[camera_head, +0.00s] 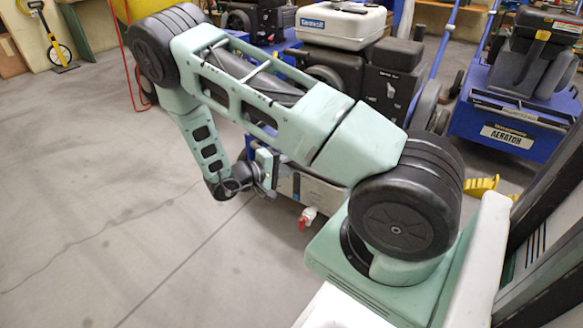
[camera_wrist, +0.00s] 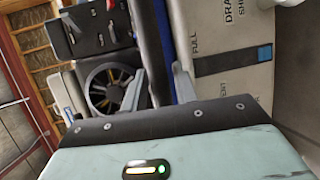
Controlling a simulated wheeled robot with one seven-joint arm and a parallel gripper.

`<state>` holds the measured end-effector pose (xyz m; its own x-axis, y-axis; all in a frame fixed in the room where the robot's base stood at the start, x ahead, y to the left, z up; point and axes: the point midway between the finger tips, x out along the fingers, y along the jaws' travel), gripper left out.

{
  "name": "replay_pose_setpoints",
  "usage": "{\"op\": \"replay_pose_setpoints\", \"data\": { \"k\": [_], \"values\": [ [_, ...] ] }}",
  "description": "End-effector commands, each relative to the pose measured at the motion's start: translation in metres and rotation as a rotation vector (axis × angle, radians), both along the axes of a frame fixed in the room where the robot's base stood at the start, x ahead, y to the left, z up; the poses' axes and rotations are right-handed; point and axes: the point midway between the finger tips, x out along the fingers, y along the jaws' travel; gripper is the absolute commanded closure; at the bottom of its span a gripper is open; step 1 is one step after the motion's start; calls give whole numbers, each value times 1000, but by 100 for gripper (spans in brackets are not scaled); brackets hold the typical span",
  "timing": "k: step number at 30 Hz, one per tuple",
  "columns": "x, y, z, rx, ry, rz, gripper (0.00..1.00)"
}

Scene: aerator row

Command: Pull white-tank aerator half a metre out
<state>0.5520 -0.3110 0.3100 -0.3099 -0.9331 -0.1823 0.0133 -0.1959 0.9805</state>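The white-tank aerator stands in the middle of the head view, partly hidden behind my arm. Its white tank (camera_head: 340,24) sits above a black engine (camera_head: 392,75). A pale lower drum (camera_head: 318,190) with a red tap (camera_head: 305,220) shows below my arm. In the wrist view this drum (camera_wrist: 225,30) fills the right, with "FULL" and "DRAIN" lettering and a dark gauge strip. My gripper (camera_wrist: 160,80) is close to the machine with its fingers apart. A dark blue bar (camera_wrist: 152,40) runs between or just beyond the fingers; I cannot tell whether they touch it.
A blue aerator (camera_head: 505,137) stands at the right, with a yellow block (camera_head: 482,186) on the floor before it. Another machine (camera_head: 250,18) stands behind. A measuring wheel (camera_head: 57,50) is at the far left. The grey floor at left is clear.

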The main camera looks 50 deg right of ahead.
Motion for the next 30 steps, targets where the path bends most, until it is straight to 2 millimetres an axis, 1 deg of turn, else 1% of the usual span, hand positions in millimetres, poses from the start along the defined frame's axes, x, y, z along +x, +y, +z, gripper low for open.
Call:
{"op": "replay_pose_setpoints", "data": {
  "k": [8,9,11,17,20,25,27,30],
  "values": [
    [0,-1,0,0,0,0,71],
    [0,-1,0,0,0,0,82],
    [0,-1,0,0,0,0,99],
    [0,1,1,0,0,0,100],
    [-1,9,3,1,2,1,100],
    [-3,31,4,4,4,2,100],
    [-4,36,2,3,3,1,100],
    [-4,37,-1,4,2,0,100]
  ]
}}
